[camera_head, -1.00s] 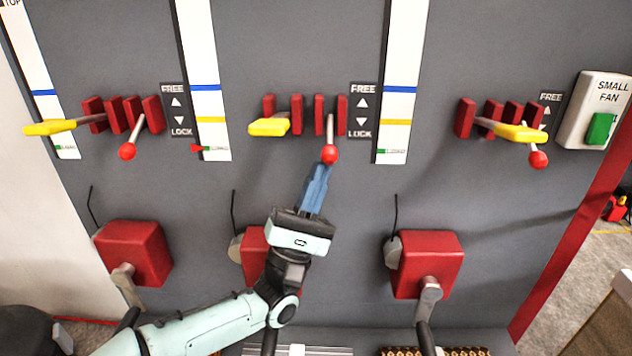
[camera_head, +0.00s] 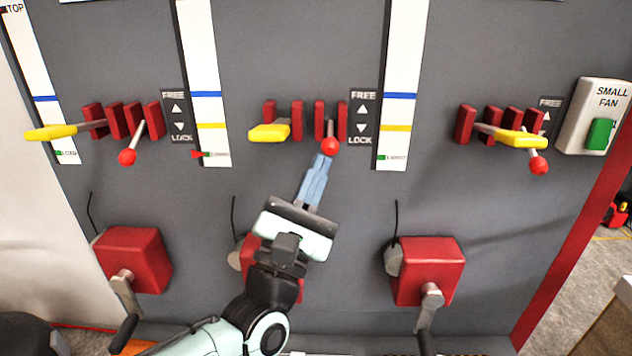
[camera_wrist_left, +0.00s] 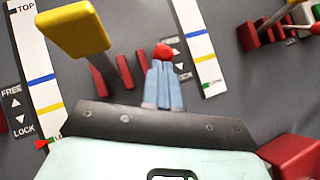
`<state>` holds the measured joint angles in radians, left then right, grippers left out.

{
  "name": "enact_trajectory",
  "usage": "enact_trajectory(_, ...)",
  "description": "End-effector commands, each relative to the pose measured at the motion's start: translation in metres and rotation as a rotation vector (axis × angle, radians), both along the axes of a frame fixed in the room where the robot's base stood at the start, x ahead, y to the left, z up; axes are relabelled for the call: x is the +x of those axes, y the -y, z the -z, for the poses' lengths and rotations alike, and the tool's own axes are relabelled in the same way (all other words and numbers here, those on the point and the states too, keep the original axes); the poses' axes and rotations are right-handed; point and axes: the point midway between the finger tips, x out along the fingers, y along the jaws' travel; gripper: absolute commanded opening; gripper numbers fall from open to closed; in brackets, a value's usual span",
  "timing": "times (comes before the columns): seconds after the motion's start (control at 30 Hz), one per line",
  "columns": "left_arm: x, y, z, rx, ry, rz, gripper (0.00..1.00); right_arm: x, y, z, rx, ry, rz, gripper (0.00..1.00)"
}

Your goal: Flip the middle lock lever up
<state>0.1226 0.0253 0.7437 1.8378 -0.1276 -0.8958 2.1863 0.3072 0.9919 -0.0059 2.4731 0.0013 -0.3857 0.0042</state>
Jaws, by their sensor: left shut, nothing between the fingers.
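The middle lock lever (camera_head: 331,144) has a grey rod and a red ball knob. It sits between red plates, left of a FREE/LOCK label (camera_head: 363,115). The knob points out and down from the panel. My left gripper (camera_head: 321,160) is shut and empty, its blue fingertips just below the knob. In the left wrist view the red knob (camera_wrist_left: 162,52) shows right at the shut fingertips (camera_wrist_left: 162,70); whether they touch cannot be told. My right gripper is not in view.
A yellow-handled lever (camera_head: 268,132) stands just left of the middle lock lever. Similar red-knob levers stand at left (camera_head: 128,157) and right (camera_head: 538,165). Red boxes with cranks (camera_head: 428,268) sit below. A small fan switch (camera_head: 595,115) is at the right.

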Motion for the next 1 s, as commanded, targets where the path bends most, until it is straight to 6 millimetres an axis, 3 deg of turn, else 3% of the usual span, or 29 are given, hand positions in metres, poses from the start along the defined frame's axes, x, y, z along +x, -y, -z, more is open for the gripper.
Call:
enact_trajectory(0.2,-0.008,0.001,-0.030,-0.001,-0.197,0.004,0.00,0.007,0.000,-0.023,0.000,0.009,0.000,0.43)
enact_trajectory(0.6,-0.007,0.000,-0.053,0.001,-0.444,0.002,0.00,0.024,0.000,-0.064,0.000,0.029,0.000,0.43)
enact_trajectory(1.0,-0.005,0.000,-0.062,0.002,-0.465,0.001,0.00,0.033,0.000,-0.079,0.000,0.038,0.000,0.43)
